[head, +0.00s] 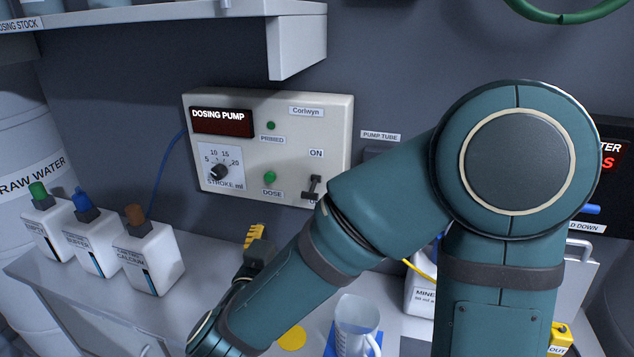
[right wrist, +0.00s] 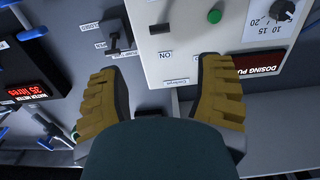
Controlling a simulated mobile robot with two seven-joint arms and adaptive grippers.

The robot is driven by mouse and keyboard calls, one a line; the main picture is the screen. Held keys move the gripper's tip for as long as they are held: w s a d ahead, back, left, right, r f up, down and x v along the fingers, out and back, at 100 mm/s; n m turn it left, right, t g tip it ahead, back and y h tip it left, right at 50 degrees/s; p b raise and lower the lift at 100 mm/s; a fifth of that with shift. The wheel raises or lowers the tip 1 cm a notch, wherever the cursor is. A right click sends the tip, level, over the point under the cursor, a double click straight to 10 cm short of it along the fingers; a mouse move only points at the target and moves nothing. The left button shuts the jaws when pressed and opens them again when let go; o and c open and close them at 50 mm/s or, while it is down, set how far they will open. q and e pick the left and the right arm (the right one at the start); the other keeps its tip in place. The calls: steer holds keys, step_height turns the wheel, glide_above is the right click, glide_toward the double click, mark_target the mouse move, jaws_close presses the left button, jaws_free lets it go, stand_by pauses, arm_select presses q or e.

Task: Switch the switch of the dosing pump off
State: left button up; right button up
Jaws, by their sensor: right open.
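The dosing pump (head: 270,112) is a cream wall box with a dark display, a stroke knob and green lamps or buttons. Its dark switch (head: 311,188) sits at the lower right under the ON label; its handle looks raised towards ON, but it is small. In the head view one yellow fingertip shows low left of the pump; my arm hides the rest. My left gripper is not in view.
A dark lever (right wrist: 117,36) is beside the pump. Bottles with green, blue and orange caps, including the orange-capped bottle (head: 150,258), stand on the bench at left. A clear jug (head: 357,322) stands below my arm. A shelf (head: 297,45) juts out above the pump.

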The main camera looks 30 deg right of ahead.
mark_target(309, 195)
steer(key=x, duration=1.4)
steer(key=shift+d+r, duration=0.1)
jaws_close()
